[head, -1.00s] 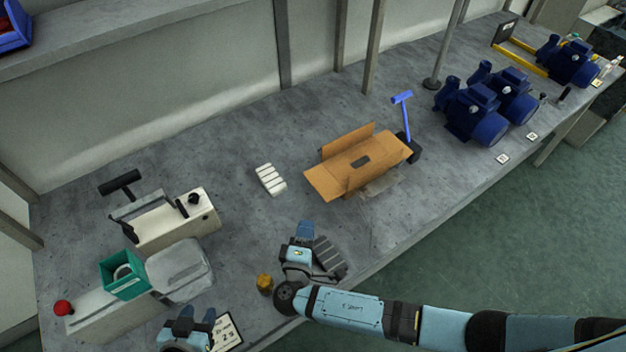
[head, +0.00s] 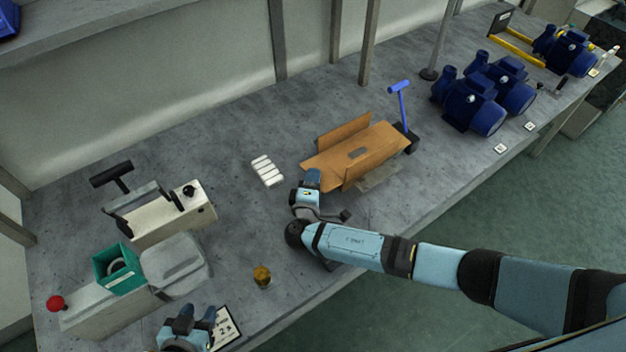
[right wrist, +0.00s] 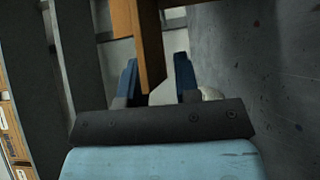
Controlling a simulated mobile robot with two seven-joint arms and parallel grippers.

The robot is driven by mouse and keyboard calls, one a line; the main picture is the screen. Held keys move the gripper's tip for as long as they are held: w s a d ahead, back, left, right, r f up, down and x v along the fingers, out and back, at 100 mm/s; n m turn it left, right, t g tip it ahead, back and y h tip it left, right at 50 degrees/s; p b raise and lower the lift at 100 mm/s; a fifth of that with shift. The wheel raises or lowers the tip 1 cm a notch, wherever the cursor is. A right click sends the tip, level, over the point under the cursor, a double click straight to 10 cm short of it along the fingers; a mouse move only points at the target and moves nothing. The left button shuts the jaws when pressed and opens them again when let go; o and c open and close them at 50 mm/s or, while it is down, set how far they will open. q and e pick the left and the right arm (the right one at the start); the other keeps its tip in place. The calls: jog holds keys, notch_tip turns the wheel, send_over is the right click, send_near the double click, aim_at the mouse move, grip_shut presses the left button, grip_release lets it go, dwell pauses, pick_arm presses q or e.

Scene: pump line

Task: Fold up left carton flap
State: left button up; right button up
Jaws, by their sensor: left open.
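The open brown carton (head: 385,142) lies on the grey bench. Its back flap (head: 343,130) stands up, and its left flap (head: 322,163) sticks out to the left. My right gripper (head: 313,176) is at the carton's left end, partly over the left flap. In the right wrist view my right gripper (right wrist: 157,82) has its blue fingers apart, with a brown cardboard edge (right wrist: 149,45) between them and a gap towards the right finger. Whether they touch the cardboard is unclear. My left gripper (head: 190,322) is open and empty at the bottom left, away from the carton.
A white ribbed block (head: 267,171) lies left of the carton. A blue T-handled tool (head: 402,110) stands by its right end. An amber cup (head: 262,277), a teal bin (head: 117,270) and a cream machine (head: 170,225) are at left. Blue pumps (head: 475,105) stand at right.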

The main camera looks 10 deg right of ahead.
grip_shut()
